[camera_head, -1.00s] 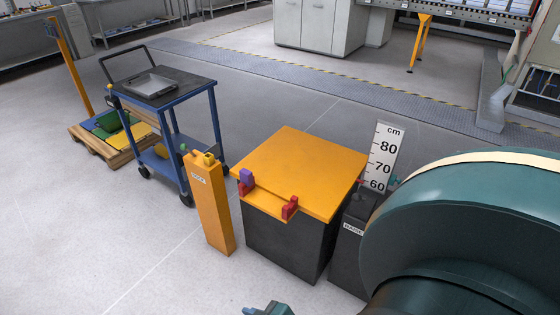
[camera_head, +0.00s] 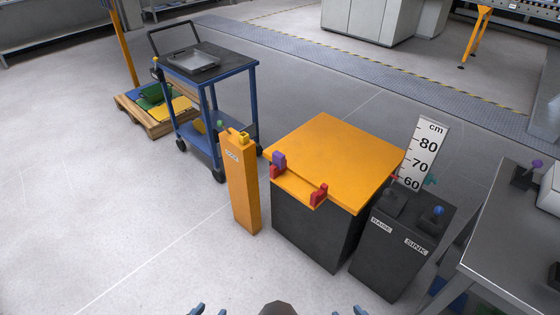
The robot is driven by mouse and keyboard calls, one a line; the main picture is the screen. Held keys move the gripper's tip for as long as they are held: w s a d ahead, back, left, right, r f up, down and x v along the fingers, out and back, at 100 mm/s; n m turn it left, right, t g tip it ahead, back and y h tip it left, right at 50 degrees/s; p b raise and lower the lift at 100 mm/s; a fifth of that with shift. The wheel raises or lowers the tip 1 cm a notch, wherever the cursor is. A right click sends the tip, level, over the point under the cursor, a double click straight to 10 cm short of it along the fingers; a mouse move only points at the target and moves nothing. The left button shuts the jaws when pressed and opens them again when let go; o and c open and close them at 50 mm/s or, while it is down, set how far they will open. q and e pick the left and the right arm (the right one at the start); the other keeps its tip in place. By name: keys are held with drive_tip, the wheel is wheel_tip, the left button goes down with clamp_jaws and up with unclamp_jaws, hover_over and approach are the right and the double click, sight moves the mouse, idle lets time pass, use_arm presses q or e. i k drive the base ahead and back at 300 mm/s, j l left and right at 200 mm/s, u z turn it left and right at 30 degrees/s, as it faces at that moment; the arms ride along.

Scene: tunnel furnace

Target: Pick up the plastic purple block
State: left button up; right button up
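The purple block (camera_head: 279,158) stands upright at the left front edge of the orange-topped box (camera_head: 335,150), directly against a red piece (camera_head: 276,171). A second red piece (camera_head: 319,194) sits on the front edge further right. My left gripper (camera_head: 205,310) shows only as small blue-grey tips at the bottom edge, well below and left of the block. Similar tips of my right gripper (camera_head: 350,311) show at the bottom edge, right of centre. Both are apart from the block. The rest of each gripper is cut off, and their opening is unclear.
An orange post (camera_head: 241,185) stands left of the box. A grey table (camera_head: 510,230) carries a purple-topped knob (camera_head: 534,166). The floor at front left is clear.

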sight(278, 159)
drive_tip(key=i+j, duration=0.1)
drive_tip(key=i, duration=0.4)
drive_tip(key=i+j, duration=0.15)
drive_tip(key=i, duration=0.35)
